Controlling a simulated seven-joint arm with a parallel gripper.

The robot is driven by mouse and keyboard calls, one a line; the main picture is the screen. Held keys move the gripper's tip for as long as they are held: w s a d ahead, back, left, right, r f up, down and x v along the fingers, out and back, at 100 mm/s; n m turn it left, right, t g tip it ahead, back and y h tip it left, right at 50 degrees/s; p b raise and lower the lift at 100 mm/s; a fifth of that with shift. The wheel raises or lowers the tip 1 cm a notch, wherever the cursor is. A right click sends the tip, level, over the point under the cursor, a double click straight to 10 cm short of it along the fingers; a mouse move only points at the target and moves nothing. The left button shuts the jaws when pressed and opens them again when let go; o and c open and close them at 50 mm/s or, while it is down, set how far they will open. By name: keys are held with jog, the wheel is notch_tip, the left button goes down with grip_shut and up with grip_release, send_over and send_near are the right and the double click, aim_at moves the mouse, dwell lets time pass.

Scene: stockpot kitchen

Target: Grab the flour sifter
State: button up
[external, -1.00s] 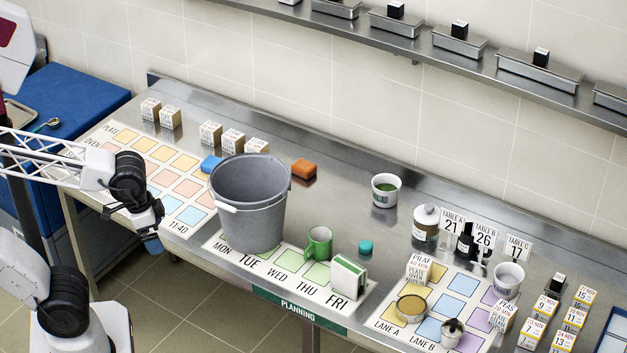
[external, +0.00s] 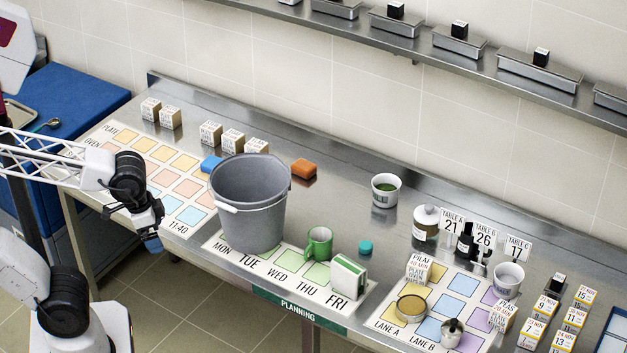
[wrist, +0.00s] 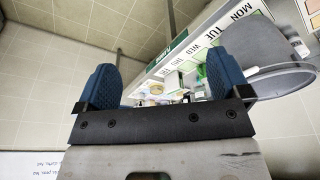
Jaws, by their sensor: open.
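A shallow round drum with a tan top (external: 411,308) stands on the lane mat at the right; it looks most like the flour sifter, but I cannot be sure at this size. A green mug-shaped vessel with a side handle (external: 319,243) stands on the planning strip at mid-table. My gripper (external: 152,244) is at the table's left front edge, far from both. In the wrist view my gripper (wrist: 161,78) shows two blue fingers wide apart with nothing between them.
A large grey bucket (external: 248,205) stands between my gripper and the things to the right. A white-and-green block (external: 348,277) is beside the green vessel. A small metal pot (external: 451,332) and sign cards (external: 483,240) crowd the right mat. The table centre behind is fairly clear.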

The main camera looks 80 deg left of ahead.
dwell(0.3)
jog(key=w+a+r+n+t+h, duration=0.1)
jog(key=w+a+n+t+h, duration=0.15)
jog(key=w+a+n, duration=0.75)
jog(key=w+a+r+n+t+h, duration=0.1)
jog(key=w+a+r+n+t, duration=0.3)
jog(key=w, duration=1)
jog(key=w+a+f+n+t+y, duration=0.1)
jog(key=w+a+f+n, duration=0.15)
jog(key=a, duration=0.55)
jog(key=w+a+f+n+y, duration=0.1)
jog(key=a+n, duration=0.3)
jog(key=a, duration=0.3)
jog(key=w+a+f+n+t+y, duration=0.15)
jog(key=a+n, duration=0.25)
jog(key=a, duration=0.4)
jog(key=a+f+n, duration=0.5)
jog(key=a+f, duration=0.2)
jog(key=a, duration=0.1)
jog(key=s+f+n, duration=0.1)
jog(key=f+n, duration=0.1)
jog(key=f, duration=0.1)
jog(key=s+f+n+t, duration=0.1)
jog(key=f, duration=0.3)
jog(key=s+f+n+t+h, duration=0.1)
jog(key=f+n, duration=0.1)
jog(key=f, duration=0.1)
jog(key=shift+s+a+f+n, duration=0.15)
jog(key=shift+s+f+n, duration=0.2)
jog(key=shift+s+f, duration=0.05)
